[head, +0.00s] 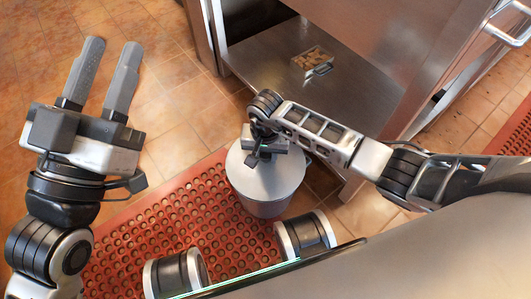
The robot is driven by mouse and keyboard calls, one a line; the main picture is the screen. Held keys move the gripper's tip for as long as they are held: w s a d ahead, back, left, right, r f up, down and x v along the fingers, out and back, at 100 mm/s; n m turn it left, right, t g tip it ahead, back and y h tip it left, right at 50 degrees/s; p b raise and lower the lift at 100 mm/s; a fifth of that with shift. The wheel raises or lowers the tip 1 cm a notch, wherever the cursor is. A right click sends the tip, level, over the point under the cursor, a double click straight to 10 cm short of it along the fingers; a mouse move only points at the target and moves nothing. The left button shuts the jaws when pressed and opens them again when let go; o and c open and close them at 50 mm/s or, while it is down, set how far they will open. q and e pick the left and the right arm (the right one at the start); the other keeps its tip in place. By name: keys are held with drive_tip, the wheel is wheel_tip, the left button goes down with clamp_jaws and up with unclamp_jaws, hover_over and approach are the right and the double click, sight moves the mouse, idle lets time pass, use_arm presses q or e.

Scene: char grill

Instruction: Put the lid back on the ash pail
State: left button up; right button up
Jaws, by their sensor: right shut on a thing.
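The ash pail (266,208) is a grey metal pail on the floor, at the edge of a red mat. The lid (285,180) is a round grey disc that covers the pail's mouth from this view. I cannot tell whether it rests on the rim or is held just above it. My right gripper (264,158) points down over the lid and is shut on it; the fingertips and the grip point are mostly hidden by the wrist. My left gripper (112,46) is open and empty, up at the left, well apart from the pail.
A steel cabinet (400,40) with a low open shelf (265,55) stands behind the pail. A small metal box (313,63) of brown pieces sits on the shelf. The red perforated mat (190,215) lies left of the pail. Tiled floor (185,90) is clear at the left.

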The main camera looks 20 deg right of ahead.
drive_tip(key=shift+f+b, duration=0.7)
drive_tip(key=shift+f, duration=0.1)
drive_tip(key=o, duration=1.1)
drive_tip(key=shift+o, duration=0.4)
drive_tip(key=shift+f, duration=0.1)
